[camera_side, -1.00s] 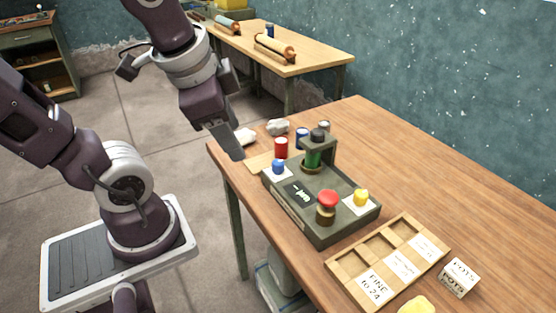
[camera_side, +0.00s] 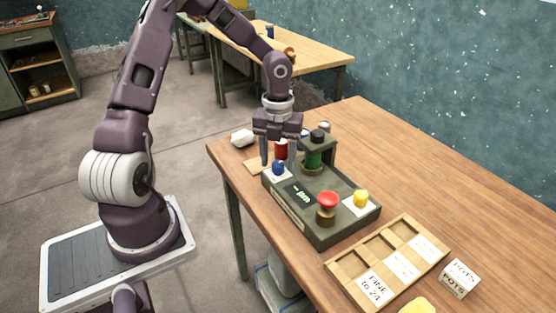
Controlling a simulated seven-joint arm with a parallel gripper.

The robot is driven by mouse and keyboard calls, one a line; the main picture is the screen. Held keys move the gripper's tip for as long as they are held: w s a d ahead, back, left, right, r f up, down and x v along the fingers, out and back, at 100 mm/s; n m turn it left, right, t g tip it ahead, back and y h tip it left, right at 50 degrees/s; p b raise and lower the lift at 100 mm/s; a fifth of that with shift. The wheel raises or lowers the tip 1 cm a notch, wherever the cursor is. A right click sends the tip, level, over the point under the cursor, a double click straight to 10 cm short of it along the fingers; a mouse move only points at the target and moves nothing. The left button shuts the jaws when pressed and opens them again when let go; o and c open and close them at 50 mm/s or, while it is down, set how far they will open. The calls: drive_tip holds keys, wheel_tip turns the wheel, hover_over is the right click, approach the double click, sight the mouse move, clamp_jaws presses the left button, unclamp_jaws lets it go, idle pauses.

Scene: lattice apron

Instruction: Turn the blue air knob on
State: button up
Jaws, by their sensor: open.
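The blue air knob (camera_side: 278,168) sits on a white plate at the left corner of the dark green control box (camera_side: 310,227). My gripper (camera_side: 278,163) points down over that corner, with its fingers spread apart. One finger is to the left of the knob and the other is to the right, partly in front of the red can. I cannot tell from this angle whether the fingers are level with the knob or touching it.
The box also carries a red mushroom button (camera_side: 328,200), a yellow knob (camera_side: 361,198) and a green cylinder under a bracket (camera_side: 314,158). A red can (camera_side: 281,149) stands behind. A wooden tray (camera_side: 388,262) and a white block (camera_side: 459,278) lie in front. The table's right side is clear.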

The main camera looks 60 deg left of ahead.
drive_tip(key=shift+f, duration=0.35)
clamp_jaws()
drive_tip(key=shift+n, duration=0.3)
drive_tip(key=n, duration=0.3)
drive_tip(key=shift+r+n, duration=0.1)
drive_tip(key=shift+n, duration=0.2)
drive_tip(key=n, duration=0.4)
drive_tip(key=shift+n, duration=0.3)
drive_tip(key=n, duration=0.4)
drive_tip(key=shift+n, duration=2.5)
